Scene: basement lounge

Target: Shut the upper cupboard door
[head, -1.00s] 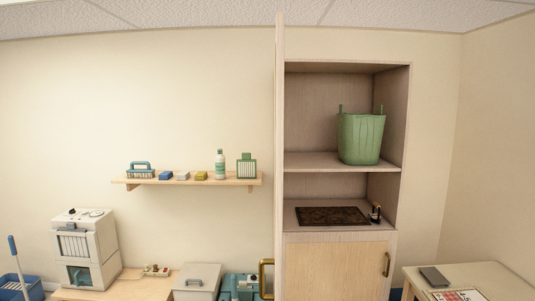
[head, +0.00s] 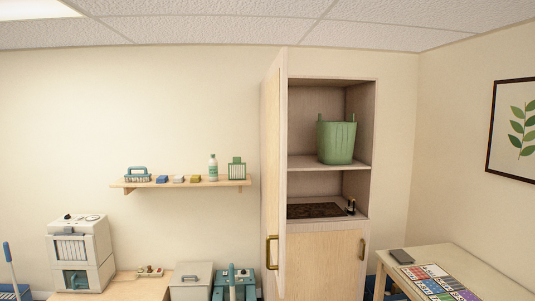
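The upper cupboard door (head: 273,150) stands open in the head view. It is hinged on the left of the tall cupboard and juts out toward me, seen nearly edge-on. Its brass handle (head: 271,252) is near the door's lower end. The upper cupboard's open inside holds a green basket (head: 336,142) on the shelf (head: 328,162). Below that are a dark brown mat (head: 314,210) and a small dark item (head: 350,206). A closed lower door (head: 322,265) with its own handle is beneath. My gripper is not in view.
A wall shelf (head: 180,183) with a brush, sponges and a bottle is left of the door. A white machine (head: 82,253) and grey box (head: 190,282) stand lower left. A table (head: 490,264) with papers is at right. Space before the cupboard looks clear.

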